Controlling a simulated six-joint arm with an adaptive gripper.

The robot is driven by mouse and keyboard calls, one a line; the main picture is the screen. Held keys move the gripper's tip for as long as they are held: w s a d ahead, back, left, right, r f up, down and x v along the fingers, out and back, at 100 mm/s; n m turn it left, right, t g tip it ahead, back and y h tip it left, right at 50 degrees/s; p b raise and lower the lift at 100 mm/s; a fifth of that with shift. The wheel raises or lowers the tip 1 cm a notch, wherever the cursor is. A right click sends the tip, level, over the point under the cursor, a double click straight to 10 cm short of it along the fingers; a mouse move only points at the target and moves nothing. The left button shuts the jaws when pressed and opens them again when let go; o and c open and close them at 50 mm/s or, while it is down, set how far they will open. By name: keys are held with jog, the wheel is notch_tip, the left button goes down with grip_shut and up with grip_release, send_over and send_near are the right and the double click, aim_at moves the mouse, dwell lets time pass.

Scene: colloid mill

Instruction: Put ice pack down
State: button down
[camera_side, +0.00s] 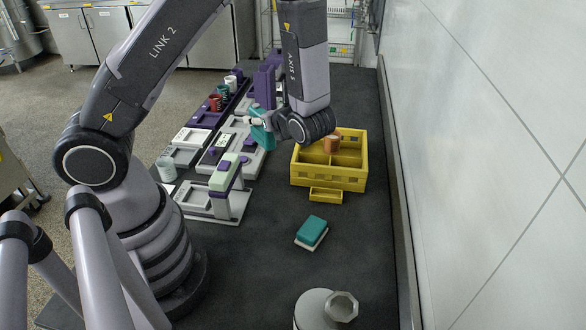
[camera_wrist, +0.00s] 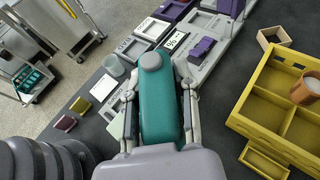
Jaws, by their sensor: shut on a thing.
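The ice pack is a teal, rounded slab with a grey round cap, and I take it to be the thing in my gripper. It fills the middle of the wrist view (camera_wrist: 160,112), and in the side view it shows as a teal patch (camera_side: 262,131) left of my wrist. My gripper (camera_wrist: 160,88) is shut on it, one finger along each long side. The pack is held above the left-hand row of trays and fixtures; its exact height cannot be told. My gripper's fingers are small and partly hidden in the side view.
A yellow divided crate (camera_side: 329,182) with a copper cup (camera_side: 332,144) stands to the right. A teal and white block (camera_side: 312,232) lies in front of it. Grey trays (camera_side: 211,203), a pale cup (camera_side: 166,168) and a purple holder (camera_side: 264,85) line the left. A silver bottle (camera_side: 315,308) stands in front.

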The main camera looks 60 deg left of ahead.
notch_tip(320, 180, down, 19)
jog(key=shift+r, duration=0.1)
dwell(0.3)
jog(key=c, duration=0.8)
grip_release()
jog(key=shift+c, duration=0.2)
